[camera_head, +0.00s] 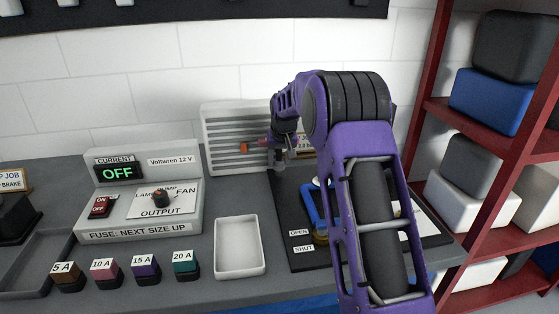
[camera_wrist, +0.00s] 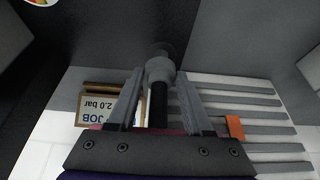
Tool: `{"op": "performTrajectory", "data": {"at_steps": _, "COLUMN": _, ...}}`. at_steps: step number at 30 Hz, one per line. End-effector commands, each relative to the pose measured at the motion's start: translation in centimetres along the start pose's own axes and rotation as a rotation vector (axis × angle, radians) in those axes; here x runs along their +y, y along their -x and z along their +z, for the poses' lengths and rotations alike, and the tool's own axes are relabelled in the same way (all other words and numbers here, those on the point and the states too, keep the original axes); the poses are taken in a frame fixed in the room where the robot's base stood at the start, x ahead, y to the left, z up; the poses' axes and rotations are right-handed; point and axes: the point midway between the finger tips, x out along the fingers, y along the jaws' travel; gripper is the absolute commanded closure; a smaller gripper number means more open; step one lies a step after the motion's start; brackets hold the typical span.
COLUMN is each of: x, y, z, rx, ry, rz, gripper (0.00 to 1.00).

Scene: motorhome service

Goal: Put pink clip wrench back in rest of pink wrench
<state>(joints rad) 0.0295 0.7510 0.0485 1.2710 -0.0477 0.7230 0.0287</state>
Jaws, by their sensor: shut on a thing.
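My gripper (camera_wrist: 158,103) is shut on a T-shaped tool, which I take to be the pink clip wrench (camera_wrist: 165,131). Its pink crossbar lies close to the palm and an orange end sticks out on the right in the wrist view. A dark shaft with a grey round end points away between the fingers. In the head view the wrench's pink and orange bar (camera_head: 263,142) shows just left of my gripper (camera_head: 281,152), held in front of the slatted panel, grey end downward. I cannot make out the rest of the pink wrench; my arm covers part of the bench.
A black board (camera_head: 284,215) with OPEN and SHUT labels and a blue part (camera_head: 307,205) lies below my arm. A white tray (camera_head: 239,271), fuse blocks (camera_head: 145,268) and a current box (camera_head: 142,197) stand left. The slatted panel (camera_head: 226,150) is behind; red shelving (camera_head: 423,150) is right.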

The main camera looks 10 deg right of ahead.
Motion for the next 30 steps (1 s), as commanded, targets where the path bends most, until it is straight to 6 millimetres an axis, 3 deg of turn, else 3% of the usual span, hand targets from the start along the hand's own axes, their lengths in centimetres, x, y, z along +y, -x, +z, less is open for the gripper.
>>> {"op": "performTrajectory", "data": {"at_steps": 28, "x": 0.0, "y": -2.3, "z": 0.9, "rx": 0.002, "ry": 0.000, "rz": 0.000, "gripper": 1.00}}
{"op": "performTrajectory", "data": {"at_steps": 29, "x": 0.0, "y": -2.2, "z": 0.9, "rx": 0.002, "ry": 0.000, "rz": 0.000, "gripper": 0.46}}
{"op": "performTrajectory", "data": {"at_steps": 30, "x": 0.0, "y": -2.2, "z": 0.9, "rx": 0.002, "ry": 0.000, "rz": 0.000, "gripper": 0.39}}
